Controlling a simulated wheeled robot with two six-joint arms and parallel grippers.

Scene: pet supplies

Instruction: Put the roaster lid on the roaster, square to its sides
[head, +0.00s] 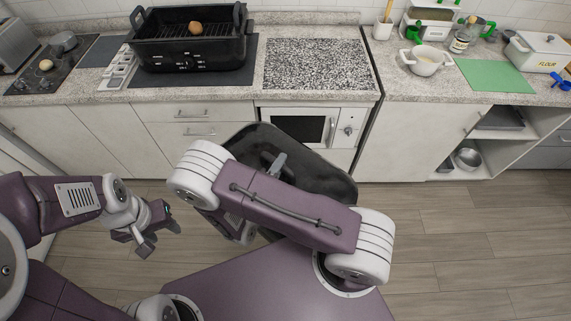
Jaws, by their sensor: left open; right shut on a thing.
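The roaster (205,68) is a black rectangular pan with upright end handles, standing uncovered on the back counter at the upper left. A brown, egg-like item (195,28) rests on the rack inside it. The dark roaster lid (325,170) hangs in front of the cabinets, below the counter edge and to the right of the roaster, turned at an angle to the counter. My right gripper (274,166) is shut on the lid near its middle; my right arm hides much of both. My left gripper (158,236) is open and empty over the floor at the lower left.
A hob (45,75) with a small pot is left of the roaster. A speckled board (318,65) lies to its right. Further right are a white pot (425,63), a green mat (494,76) and a flour bin (540,50). An open shelf (515,145) is below.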

